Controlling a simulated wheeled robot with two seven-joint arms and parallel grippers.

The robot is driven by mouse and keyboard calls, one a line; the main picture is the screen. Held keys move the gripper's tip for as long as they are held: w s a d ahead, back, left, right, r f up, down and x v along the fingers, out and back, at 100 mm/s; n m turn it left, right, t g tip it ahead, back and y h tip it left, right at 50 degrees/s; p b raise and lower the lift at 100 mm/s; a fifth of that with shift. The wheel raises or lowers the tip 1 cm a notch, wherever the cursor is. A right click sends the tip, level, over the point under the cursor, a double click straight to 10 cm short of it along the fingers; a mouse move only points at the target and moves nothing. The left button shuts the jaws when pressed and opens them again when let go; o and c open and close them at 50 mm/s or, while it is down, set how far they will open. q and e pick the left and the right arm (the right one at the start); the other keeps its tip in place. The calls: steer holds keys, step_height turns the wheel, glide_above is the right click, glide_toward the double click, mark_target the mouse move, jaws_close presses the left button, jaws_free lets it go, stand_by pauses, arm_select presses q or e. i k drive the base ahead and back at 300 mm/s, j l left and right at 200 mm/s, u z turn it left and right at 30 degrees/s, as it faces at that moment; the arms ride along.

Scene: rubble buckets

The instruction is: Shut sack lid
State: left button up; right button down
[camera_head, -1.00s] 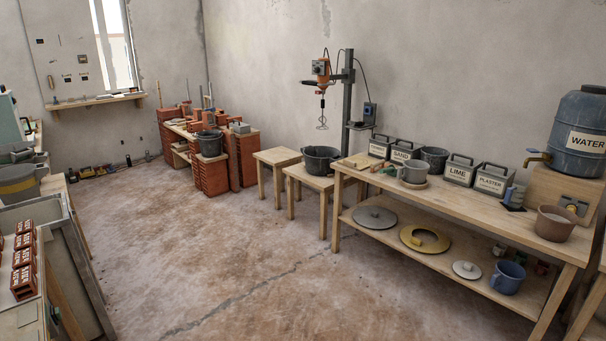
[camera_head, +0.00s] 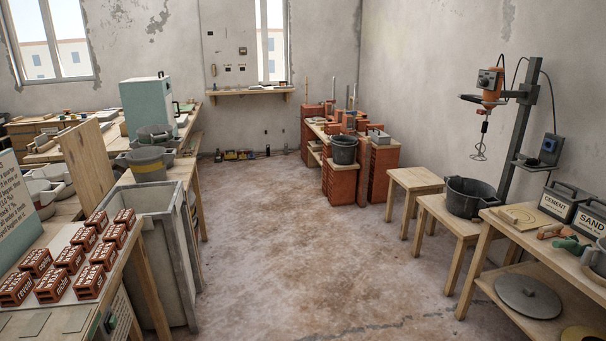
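No sack that I can clearly make out is in view, and I cannot tell which lid is the sack lid. A tall grey bin (camera_head: 160,255) stands on the floor at left centre; its top looks open. Neither of my grippers is in view.
A table with several small red bricks (camera_head: 70,260) is at the near left. A black tub (camera_head: 470,196) sits on a stool at right. The middle floor (camera_head: 290,250) is clear.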

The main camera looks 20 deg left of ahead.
mark_target(83, 148)
steer(key=i+j+u, duration=0.15)
steer(key=i+u, duration=0.85)
steer(key=i+l+u, duration=0.2)
steer(key=i+u, duration=0.3)
steer(key=i+l+u, duration=0.35)
steer(key=u, duration=0.15)
